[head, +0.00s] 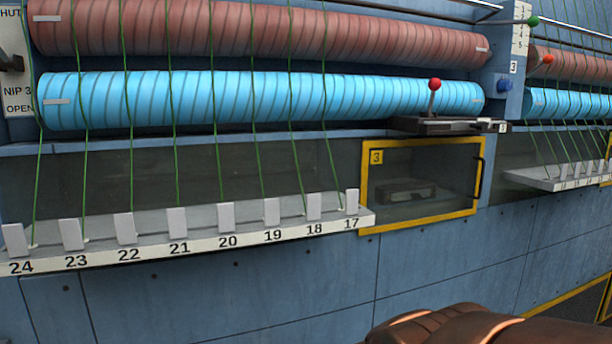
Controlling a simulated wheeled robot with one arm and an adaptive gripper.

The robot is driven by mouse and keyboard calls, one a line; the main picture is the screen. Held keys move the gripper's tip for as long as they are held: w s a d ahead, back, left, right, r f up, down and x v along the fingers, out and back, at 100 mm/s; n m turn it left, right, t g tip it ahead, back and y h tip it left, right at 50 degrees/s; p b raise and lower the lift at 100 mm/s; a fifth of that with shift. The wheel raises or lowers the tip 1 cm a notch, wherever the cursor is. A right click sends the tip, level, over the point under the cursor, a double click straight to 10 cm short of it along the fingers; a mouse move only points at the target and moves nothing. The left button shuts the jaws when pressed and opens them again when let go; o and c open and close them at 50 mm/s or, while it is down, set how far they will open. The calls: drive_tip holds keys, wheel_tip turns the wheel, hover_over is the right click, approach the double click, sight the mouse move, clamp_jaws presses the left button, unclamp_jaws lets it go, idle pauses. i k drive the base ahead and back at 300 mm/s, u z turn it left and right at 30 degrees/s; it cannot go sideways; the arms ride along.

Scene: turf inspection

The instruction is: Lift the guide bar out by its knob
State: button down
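No part is labelled as the guide bar, so I cannot tell for sure which one it is. A red ball knob (435,84) stands on a short stem from a dark flat block (448,126) at the right end of the blue roller. Below it, a yellow-framed clear door (364,200) marked 3 appears shut, with a dark handle (478,178) on its right. A dark blocky object (405,192) shows dimly behind the door. A copper-brown part, probably of my arm, shows at the bottom edge. My gripper's fingers are not in view.
A red-brown roller (260,32) lies above the blue roller (260,98). Green threads run down to a white ledge (200,246) with upright tabs numbered 17 to 24.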

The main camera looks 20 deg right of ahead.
sight(481, 124)
drive_tip(key=z, duration=1.4)
drive_tip(key=k, duration=0.5)
drive_tip(key=z, duration=1.25)
drive_tip(key=i, duration=0.85)
drive_tip(key=u, duration=1.95)
